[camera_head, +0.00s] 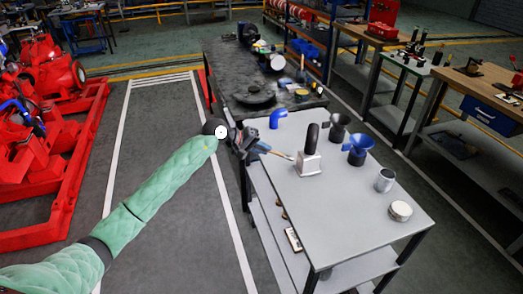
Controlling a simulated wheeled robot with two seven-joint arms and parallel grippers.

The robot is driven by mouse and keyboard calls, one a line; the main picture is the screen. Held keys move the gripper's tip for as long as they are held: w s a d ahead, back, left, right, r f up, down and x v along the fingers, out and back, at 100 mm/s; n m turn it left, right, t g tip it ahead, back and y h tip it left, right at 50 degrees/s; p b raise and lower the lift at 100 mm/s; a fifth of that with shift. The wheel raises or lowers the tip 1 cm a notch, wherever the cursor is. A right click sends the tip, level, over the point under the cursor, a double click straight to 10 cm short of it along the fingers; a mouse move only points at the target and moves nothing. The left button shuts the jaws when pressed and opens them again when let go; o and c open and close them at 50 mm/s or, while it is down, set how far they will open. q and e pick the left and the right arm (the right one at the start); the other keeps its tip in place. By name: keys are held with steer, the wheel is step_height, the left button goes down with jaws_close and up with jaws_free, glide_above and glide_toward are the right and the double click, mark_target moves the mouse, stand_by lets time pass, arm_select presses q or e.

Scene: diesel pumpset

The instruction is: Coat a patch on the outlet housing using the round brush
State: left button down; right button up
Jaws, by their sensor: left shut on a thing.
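My left gripper (254,146) is at the left edge of the grey-topped cart, its arm in a green padded sleeve. It is shut on a slim brush (276,153) with a blue part near the jaws and a pale tip pointing right over the cart top. The jaws partly hide the brush's handle end. I cannot pick out the outlet housing for certain. Red pump machines (45,70) stand on a red frame at the left, well away from the gripper. My right gripper is not in view.
The cart top (345,215) holds a block with a black handle (310,152), a blue elbow (277,118), a blue funnel (357,149), a dark funnel (338,128), a metal cup (385,180) and a round tin (400,211). A dark cluttered bench (235,65) stands behind.

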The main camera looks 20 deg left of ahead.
arm_select(q)
steer(key=shift+w+d, duration=0.2)
